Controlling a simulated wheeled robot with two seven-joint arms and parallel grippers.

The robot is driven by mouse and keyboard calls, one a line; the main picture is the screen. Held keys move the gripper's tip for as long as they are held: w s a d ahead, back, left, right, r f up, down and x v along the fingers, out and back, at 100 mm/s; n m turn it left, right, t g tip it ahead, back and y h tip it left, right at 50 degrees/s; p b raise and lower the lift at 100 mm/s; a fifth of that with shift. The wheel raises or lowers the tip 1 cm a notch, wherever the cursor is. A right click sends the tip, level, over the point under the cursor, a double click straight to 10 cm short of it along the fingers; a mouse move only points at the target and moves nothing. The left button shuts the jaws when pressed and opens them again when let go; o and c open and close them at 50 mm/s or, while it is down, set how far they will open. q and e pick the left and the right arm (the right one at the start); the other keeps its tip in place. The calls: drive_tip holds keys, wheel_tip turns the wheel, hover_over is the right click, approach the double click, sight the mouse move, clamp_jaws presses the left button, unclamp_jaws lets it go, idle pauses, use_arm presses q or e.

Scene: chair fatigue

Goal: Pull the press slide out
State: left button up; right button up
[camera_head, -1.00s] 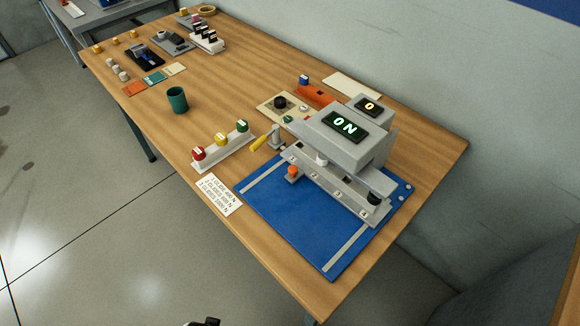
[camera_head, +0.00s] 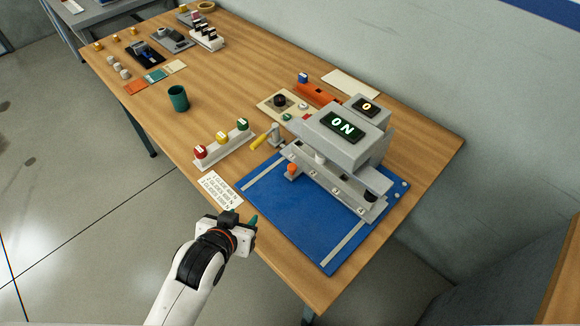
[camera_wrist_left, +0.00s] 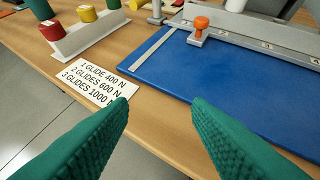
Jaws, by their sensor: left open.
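The grey press (camera_head: 345,142) stands on the blue base plate (camera_head: 290,212), with a lit "ON" display on top. A long grey slide rail (camera_head: 335,185) with numbered marks lies along its front. An orange knob (camera_head: 292,169) stands at the rail's left end, and it also shows in the left wrist view (camera_wrist_left: 201,22). My left gripper (camera_head: 243,217) is at the table's front edge, near the printed card, apart from the press. In the left wrist view its two green fingers (camera_wrist_left: 160,118) are spread with nothing between them. My right gripper is not in view.
A printed card (camera_head: 219,193) lies left of the blue plate. A stand with red, yellow and green pieces (camera_head: 224,146) is behind it. A yellow-handled lever (camera_head: 262,140) stands near the press, and a green cup (camera_head: 178,99) farther left.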

sight(292, 167)
use_arm(q)
drive_tip(key=w+d+r+t+h, duration=0.1)
drive_tip(key=d, duration=0.1)
drive_tip(key=w+d+r+m, duration=0.1)
drive_tip(key=w+d, duration=0.1)
drive_tip(key=w+d+r+t+h, duration=0.1)
drive_tip(key=d, duration=0.1)
drive_tip(key=shift+w+d+t+h, duration=0.3)
drive_tip(key=shift+w, duration=0.1)
drive_tip(key=shift+w+d+m, duration=0.2)
drive_tip(key=shift+w+m, duration=0.05)
drive_tip(key=shift+m, duration=0.05)
drive_tip(key=x, duration=1.1)
drive_tip(key=shift+w+d+f, duration=0.1)
drive_tip(key=shift+w, duration=0.05)
drive_tip(key=shift+c, duration=0.3)
clamp_jaws()
